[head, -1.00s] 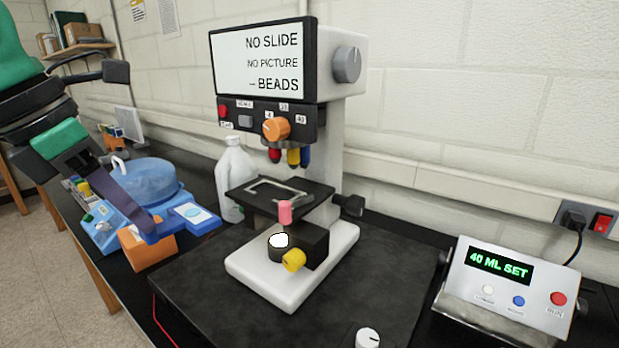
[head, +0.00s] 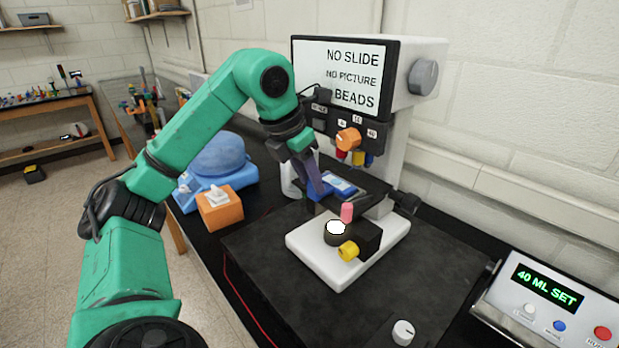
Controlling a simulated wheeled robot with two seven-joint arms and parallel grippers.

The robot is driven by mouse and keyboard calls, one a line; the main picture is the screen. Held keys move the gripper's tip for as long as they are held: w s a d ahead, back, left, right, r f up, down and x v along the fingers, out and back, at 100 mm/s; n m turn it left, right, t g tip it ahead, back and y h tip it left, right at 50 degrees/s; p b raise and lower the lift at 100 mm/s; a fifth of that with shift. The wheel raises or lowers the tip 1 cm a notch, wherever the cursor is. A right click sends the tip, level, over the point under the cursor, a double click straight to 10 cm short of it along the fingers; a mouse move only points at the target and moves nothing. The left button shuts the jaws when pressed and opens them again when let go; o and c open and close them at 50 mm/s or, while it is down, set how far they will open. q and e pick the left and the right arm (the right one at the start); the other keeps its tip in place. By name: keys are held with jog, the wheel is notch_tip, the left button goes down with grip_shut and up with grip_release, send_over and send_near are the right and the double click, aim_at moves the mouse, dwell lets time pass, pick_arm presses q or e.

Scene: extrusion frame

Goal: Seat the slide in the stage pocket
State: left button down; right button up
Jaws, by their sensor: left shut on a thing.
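The slide (head: 341,185) is a blue flat piece with a pale blue and white face. My left gripper (head: 320,188) is shut on it and holds it at the microscope's black stage (head: 371,197). The slide and gripper cover much of the stage, and the pocket is hidden. I cannot tell whether the slide touches the stage or hovers above it. My right gripper is not in view.
Colored objective lenses (head: 357,158) hang above the stage. A pink knob (head: 347,212) stands at its front, over the lit lamp (head: 336,228) and yellow knob (head: 348,251). The black mat's front is mostly clear.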

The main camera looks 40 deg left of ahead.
pick_arm(q)
jog(key=shift+w+f, duration=0.1)
jog(key=shift+w, duration=0.05)
jog(key=shift+f, duration=0.1)
jog(key=c, duration=0.5)
grip_release()
jog(key=p+v, duration=0.6)
jog(key=v, duration=0.6)
